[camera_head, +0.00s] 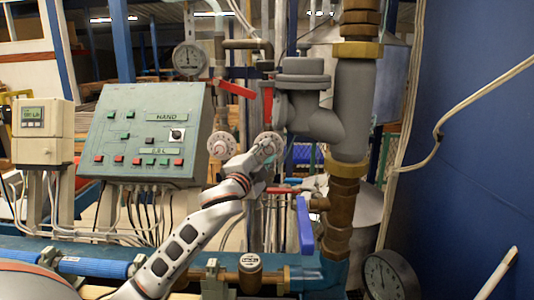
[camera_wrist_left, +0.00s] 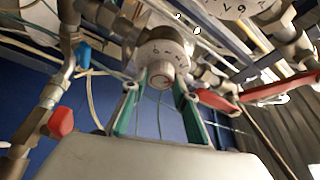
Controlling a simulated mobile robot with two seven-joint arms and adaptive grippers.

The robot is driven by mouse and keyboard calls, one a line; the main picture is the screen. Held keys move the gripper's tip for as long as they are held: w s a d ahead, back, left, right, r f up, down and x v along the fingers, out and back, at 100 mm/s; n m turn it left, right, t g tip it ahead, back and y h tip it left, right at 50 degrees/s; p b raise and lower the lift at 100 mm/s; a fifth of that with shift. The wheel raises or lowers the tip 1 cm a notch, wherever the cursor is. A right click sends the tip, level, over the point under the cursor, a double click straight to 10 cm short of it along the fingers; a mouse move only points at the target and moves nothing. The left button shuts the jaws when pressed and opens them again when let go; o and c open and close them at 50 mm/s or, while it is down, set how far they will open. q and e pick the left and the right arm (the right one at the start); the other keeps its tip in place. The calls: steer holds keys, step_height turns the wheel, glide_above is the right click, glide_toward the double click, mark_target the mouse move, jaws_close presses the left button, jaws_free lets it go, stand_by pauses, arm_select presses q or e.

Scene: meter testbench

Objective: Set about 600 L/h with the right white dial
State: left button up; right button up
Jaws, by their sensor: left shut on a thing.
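The right white dial (camera_head: 268,144) sits on the piping to the right of the green control box. The left white dial (camera_head: 221,145) is beside it. My left gripper (camera_head: 261,162) reaches up to the right dial and partly covers it. In the left wrist view, the right dial (camera_wrist_left: 164,50) has a numbered face, and the green fingers of my left gripper (camera_wrist_left: 160,92) close around its knob from both sides. Its markings are too small to read for sure. The flow display (camera_head: 33,117) on the beige meter at the left is lit, but its digits are unclear. My right gripper is out of view.
The green control box (camera_head: 145,132) stands left of the dials. A red lever (camera_head: 236,89) is above them, and a blue lever handle (camera_head: 304,225) hangs below right. A thick grey valve (camera_head: 312,105) stands close on the right. A round gauge (camera_head: 188,59) is behind.

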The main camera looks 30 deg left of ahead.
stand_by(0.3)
arm_select(q)
steer(key=o, duration=1.1)
steer(key=v, duration=1.2)
